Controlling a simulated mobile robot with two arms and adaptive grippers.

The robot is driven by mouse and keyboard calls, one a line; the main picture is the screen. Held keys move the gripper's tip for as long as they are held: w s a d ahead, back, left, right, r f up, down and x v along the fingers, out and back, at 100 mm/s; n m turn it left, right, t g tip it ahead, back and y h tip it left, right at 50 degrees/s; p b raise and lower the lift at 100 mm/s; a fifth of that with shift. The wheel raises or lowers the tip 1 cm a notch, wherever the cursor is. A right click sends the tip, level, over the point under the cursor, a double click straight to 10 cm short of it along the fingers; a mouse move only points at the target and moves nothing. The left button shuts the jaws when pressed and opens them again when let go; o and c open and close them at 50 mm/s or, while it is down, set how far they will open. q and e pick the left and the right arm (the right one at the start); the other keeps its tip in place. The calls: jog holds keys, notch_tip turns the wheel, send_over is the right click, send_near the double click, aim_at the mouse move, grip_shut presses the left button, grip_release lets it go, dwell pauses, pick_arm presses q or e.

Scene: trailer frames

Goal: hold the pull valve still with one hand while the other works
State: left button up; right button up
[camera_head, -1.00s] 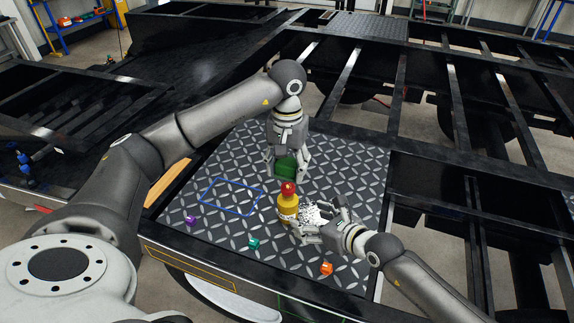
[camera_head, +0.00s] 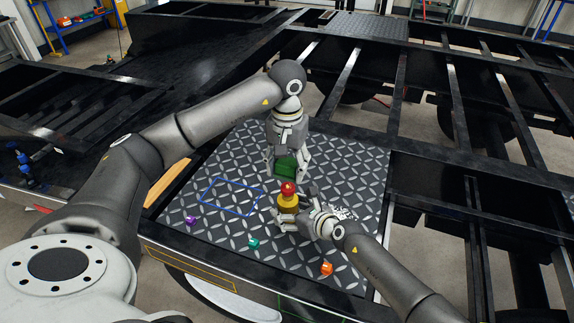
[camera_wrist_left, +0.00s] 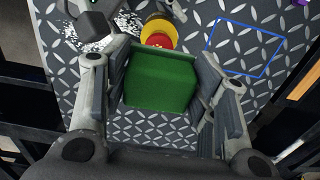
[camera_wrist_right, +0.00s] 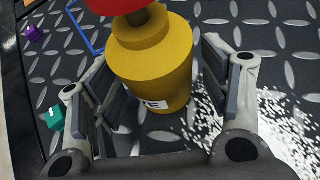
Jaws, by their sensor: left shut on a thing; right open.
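The pull valve, a yellow body with a red knob, stands upright on the diamond plate (camera_head: 350,165); its red knob (camera_head: 288,189) shows in the head view. My left gripper (camera_head: 287,172) is shut on a green block (camera_wrist_left: 160,80), just behind the valve. In the left wrist view the block hides part of the valve. My right gripper (camera_head: 289,208) is open, with its fingers on either side of the yellow body (camera_wrist_right: 155,60). In the right wrist view gaps show beside the body, and a white label with dark letters is partly visible low on it.
White speckled patches (camera_wrist_right: 265,120) lie on the plate right of the valve. A purple piece (camera_head: 191,220), a teal piece (camera_head: 253,243) and an orange piece (camera_head: 326,268) lie along the front. A blue outlined square (camera_head: 232,196) is empty. Dark frame beams border the plate.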

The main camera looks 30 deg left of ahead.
jog(key=shift+a, duration=0.15)
jog(key=c, duration=0.7)
dwell(0.4)
